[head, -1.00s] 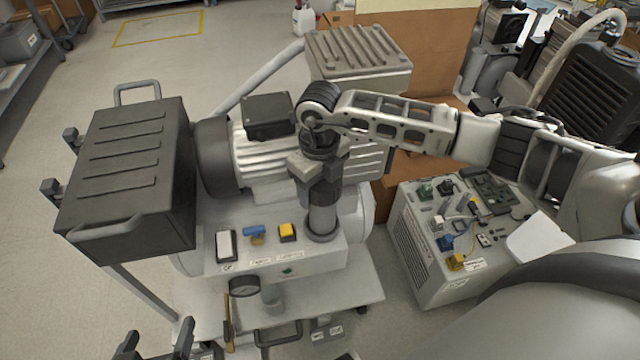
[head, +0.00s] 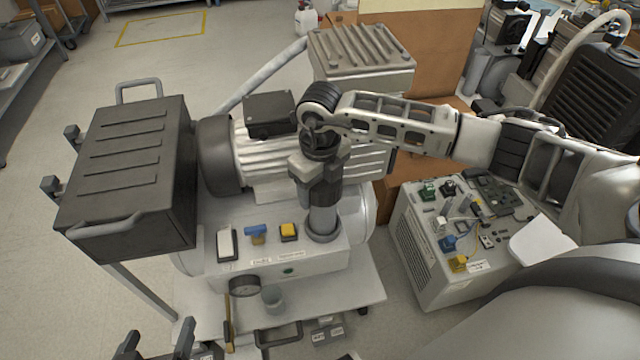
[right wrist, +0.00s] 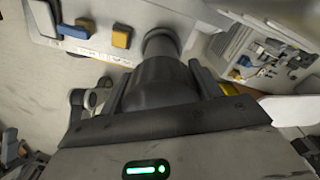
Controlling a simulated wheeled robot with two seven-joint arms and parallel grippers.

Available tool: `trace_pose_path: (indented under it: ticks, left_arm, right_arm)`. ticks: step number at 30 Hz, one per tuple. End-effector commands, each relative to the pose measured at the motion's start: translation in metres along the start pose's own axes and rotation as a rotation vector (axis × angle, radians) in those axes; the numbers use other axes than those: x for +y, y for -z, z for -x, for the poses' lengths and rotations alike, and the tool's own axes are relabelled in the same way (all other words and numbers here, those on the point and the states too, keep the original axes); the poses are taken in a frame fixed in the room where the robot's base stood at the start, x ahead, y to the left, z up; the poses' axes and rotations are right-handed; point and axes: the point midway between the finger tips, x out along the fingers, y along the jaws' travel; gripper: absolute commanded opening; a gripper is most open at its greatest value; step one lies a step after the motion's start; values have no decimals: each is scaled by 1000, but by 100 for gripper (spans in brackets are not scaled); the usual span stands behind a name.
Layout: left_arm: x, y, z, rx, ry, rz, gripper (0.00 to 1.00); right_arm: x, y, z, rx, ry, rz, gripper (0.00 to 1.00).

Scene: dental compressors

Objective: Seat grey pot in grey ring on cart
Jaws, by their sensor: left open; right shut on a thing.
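My right gripper (head: 320,177) points down over the cart and is shut on the grey pot (head: 322,217), an upright cylinder with a darker upper part. The pot also shows in the right wrist view (right wrist: 158,82), between the fingers. The pot's lower end meets the grey ring (head: 322,237) on the cart's white top, near its right end. How deep the pot sits in the ring is hidden. My left gripper (head: 155,346) is open and empty at the bottom left edge of the head view, away from the pot.
A white switch (head: 227,243), a blue valve (head: 256,232) and a yellow button (head: 289,231) stand left of the ring. A ribbed motor (head: 262,155) and black box (head: 130,180) lie behind and left. A gauge (head: 244,286) and cup (head: 273,299) are in front.

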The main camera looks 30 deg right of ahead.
Motion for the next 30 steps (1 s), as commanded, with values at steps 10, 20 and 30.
trace_pose_path:
  ticks: [10,20,30]
  left_arm:
    - [-1,-3,-2,1,0,0,76]
    - [-1,-3,-2,1,0,-2,76]
    - [3,18,10,9,-2,-1,76]
  right_arm:
    - [0,0,-4,-2,-1,0,73]
    - [0,0,-6,1,0,0,73]
    - [0,0,20,-1,0,0,73]
